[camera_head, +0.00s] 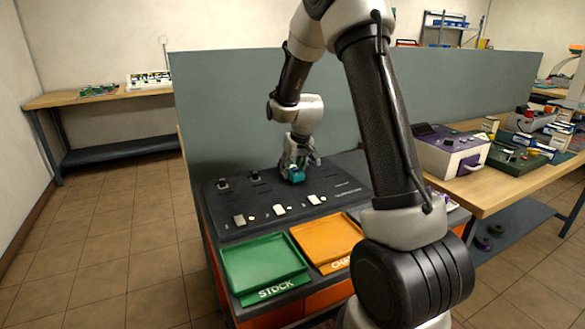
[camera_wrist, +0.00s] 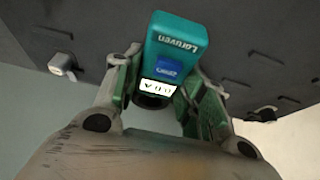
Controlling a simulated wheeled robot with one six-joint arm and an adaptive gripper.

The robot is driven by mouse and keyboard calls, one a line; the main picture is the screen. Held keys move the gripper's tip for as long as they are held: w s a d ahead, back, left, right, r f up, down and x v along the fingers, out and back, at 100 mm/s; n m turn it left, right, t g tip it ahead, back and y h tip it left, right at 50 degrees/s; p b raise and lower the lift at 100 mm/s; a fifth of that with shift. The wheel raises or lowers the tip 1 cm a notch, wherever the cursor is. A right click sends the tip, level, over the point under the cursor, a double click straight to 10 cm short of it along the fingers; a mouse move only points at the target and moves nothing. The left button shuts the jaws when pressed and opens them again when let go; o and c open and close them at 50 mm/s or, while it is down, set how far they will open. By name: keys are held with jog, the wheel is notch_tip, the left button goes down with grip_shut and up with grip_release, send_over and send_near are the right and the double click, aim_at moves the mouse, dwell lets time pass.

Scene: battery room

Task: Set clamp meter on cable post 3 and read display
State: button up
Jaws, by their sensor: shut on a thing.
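My gripper (camera_head: 298,162) is shut on the teal clamp meter (camera_head: 295,176), low over the dark board. In the wrist view the meter (camera_wrist: 178,40) sits between the two fingers of the gripper (camera_wrist: 163,98). It bears the name Loruven, a blue patch and a small white display (camera_wrist: 158,86). The display's dark characters look upside down and are too small to read surely. Two small dark posts (camera_head: 222,184) (camera_head: 255,176) stand on the board left of the gripper. I cannot tell which is post 3, or whether the meter is around a post.
The dark board (camera_head: 225,232) carries several light blocks (camera_head: 279,210) along its front. A green STOCK tray (camera_head: 262,262) and an orange tray (camera_head: 322,240) lie in front. A grey partition (camera_head: 225,110) rises behind. A purple-and-white box (camera_head: 450,160) stands on the right-hand table.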

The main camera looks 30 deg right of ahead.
jog(key=shift+f, duration=0.55)
jog(key=o, duration=0.9)
jog(key=shift+v, duration=5.5)
jog(key=s+a+r, duration=0.1)
jog(key=s+r, duration=0.2)
jog(key=s, duration=0.8)
jog(key=s+a+r, duration=0.1)
jog(key=s+r, duration=0.2)
jog(key=s, duration=0.8)
jog(key=s+a+r, duration=0.1)
jog(key=s+r, duration=0.3)
jog(key=s, duration=0.7)
